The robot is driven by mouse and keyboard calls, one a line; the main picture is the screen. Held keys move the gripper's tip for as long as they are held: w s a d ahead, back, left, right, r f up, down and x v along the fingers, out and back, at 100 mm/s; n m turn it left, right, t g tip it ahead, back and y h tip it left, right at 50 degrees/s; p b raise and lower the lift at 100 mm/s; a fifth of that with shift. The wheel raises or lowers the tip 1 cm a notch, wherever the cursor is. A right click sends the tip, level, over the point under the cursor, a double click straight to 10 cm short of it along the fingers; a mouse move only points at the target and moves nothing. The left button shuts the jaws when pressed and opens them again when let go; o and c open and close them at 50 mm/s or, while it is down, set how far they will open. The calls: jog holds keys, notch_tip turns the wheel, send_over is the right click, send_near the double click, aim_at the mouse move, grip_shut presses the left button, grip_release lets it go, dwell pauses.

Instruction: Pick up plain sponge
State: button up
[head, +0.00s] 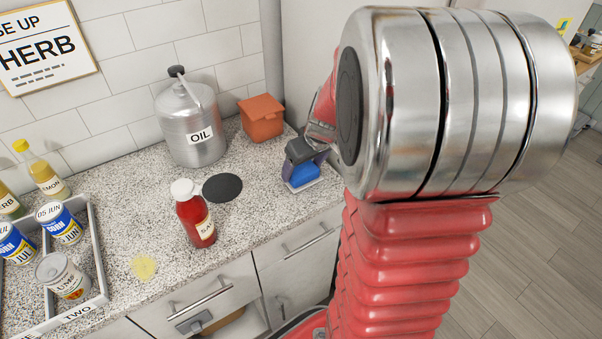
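My gripper (301,152) is at the right part of the counter, beyond my large arm joint, pointing down. A blue block (301,174) with a paler bottom edge shows directly below it, close to or touching it. I cannot tell whether this block is a sponge, or whether the fingers are closed on it. A flat pale yellow round piece (143,268) lies on the counter near its front edge, well to the left of my gripper. It may be a sponge; its texture is too small to make out.
On the speckled counter (130,225) stand a metal OIL can (190,130), a red sauce bottle (195,217) and an orange box (261,118). A dark round mat (222,187) lies beside the bottle. A grey tray (97,262) with cans is at left. My arm hides the right side.

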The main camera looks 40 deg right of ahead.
aim_at(303, 170)
jog(key=c, duration=0.6)
jog(key=shift+r, duration=0.1)
jog(key=shift+c, duration=0.2)
notch_tip(303, 170, up, 10)
dwell(0.6)
jog(key=o, duration=0.5)
jog(key=shift+c, duration=0.2)
jog(key=c, duration=0.4)
